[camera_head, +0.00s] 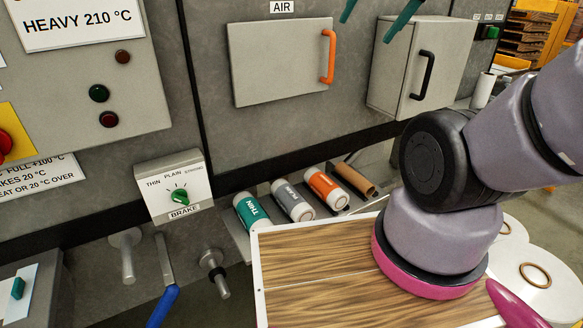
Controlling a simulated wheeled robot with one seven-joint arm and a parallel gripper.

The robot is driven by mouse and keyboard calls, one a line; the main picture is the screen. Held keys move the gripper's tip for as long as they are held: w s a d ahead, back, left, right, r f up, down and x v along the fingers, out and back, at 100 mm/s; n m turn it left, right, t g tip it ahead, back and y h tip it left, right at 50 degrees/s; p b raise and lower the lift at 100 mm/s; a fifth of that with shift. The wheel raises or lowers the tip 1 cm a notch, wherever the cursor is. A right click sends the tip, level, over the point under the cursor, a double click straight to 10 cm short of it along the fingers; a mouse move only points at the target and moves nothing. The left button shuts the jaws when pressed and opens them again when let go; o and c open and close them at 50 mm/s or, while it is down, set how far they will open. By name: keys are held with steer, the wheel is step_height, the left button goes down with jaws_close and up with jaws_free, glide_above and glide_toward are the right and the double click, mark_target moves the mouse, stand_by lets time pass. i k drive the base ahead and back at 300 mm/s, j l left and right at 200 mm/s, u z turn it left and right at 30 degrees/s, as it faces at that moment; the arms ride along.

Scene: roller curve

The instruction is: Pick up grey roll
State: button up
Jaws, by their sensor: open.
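The grey roll (293,201) lies on a grey shelf in a row of rolls, between a teal roll and an orange roll. It has a white end and lettering on its side. Two teal fingers of my gripper (365,32) reach in from the top edge, in front of the wall cabinets. They stand apart with nothing between them, well above and to the right of the grey roll. The rest of my gripper is out of the picture.
The teal roll (252,212) lies left of the grey roll; the orange roll (327,190) and a brown tube (354,180) lie right. A white-edged wooden panel (318,293) is in front. The brake dial box (174,188) and a blue-handled lever (163,306) are at left.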

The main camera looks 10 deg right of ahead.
mark_target(290, 199)
steer(key=u, duration=1.8)
steer(key=i+j, duration=0.1)
steer(key=j, duration=0.35)
steer(key=i+j, duration=0.1)
steer(key=j, duration=0.35)
steer(key=j+z, duration=0.1)
steer(key=j, duration=0.3)
steer(key=i+z, duration=0.15)
steer(key=z, duration=1.45)
steer(key=i+z, duration=0.1)
steer(key=i, duration=0.3)
